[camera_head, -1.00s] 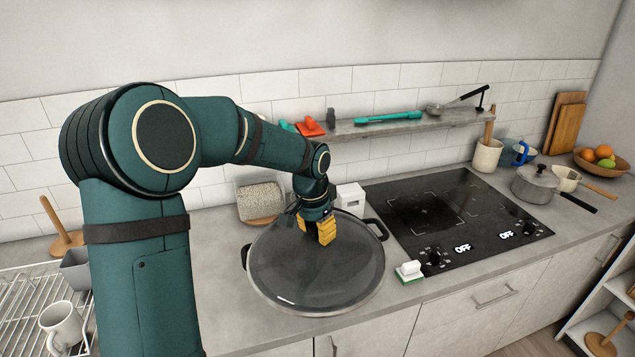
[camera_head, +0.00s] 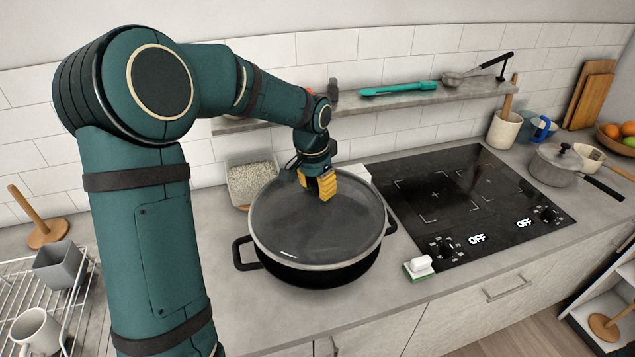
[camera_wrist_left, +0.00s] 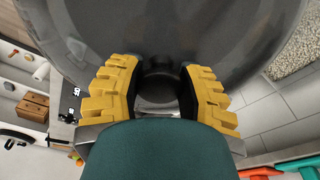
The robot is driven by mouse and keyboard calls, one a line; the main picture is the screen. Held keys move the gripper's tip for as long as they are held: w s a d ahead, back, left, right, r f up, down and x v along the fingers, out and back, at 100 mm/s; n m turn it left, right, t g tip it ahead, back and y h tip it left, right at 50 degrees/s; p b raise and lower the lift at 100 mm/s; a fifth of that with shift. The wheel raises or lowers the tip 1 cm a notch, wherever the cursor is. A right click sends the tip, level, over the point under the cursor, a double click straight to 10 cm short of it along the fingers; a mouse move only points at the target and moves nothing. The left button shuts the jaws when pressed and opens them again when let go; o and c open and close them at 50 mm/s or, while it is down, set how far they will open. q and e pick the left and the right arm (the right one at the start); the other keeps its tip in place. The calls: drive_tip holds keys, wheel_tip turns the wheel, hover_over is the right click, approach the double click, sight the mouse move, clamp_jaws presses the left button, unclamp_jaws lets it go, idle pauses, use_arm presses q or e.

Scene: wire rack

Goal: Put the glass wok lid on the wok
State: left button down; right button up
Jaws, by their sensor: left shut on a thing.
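The glass wok lid (camera_head: 300,228) is a round, dark see-through disc with a pale rim, over the wok. My left gripper (camera_head: 321,187) is shut on the lid's knob; the left wrist view shows the dark knob (camera_wrist_left: 160,72) between the yellow fingers (camera_wrist_left: 158,88). The black wok (camera_head: 320,276) stands on the counter left of the cooktop, a loop handle on each side. Its front wall shows below the lid's near rim. The wok's own rim is hidden, and I cannot tell whether the lid touches it. My right gripper is not in view.
A black cooktop (camera_head: 465,205) lies to the right, with a small white-and-green scrubber (camera_head: 418,267) at its near left corner. A wire rack (camera_head: 28,292) with a mug stands at left. A wall shelf (camera_head: 440,99) runs behind.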

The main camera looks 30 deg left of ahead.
use_arm(q)
drive_tip(key=shift+r, duration=0.1)
idle(0.3)
drive_tip(key=shift+f+b, duration=2.3)
drive_tip(key=shift+f, duration=0.85)
drive_tip(key=shift+f+b, duration=0.45)
drive_tip(key=shift+f, duration=0.25)
idle(0.7)
drive_tip(key=shift+c, duration=0.5)
unclamp_jaws()
drive_tip(key=shift+s+f, duration=0.1)
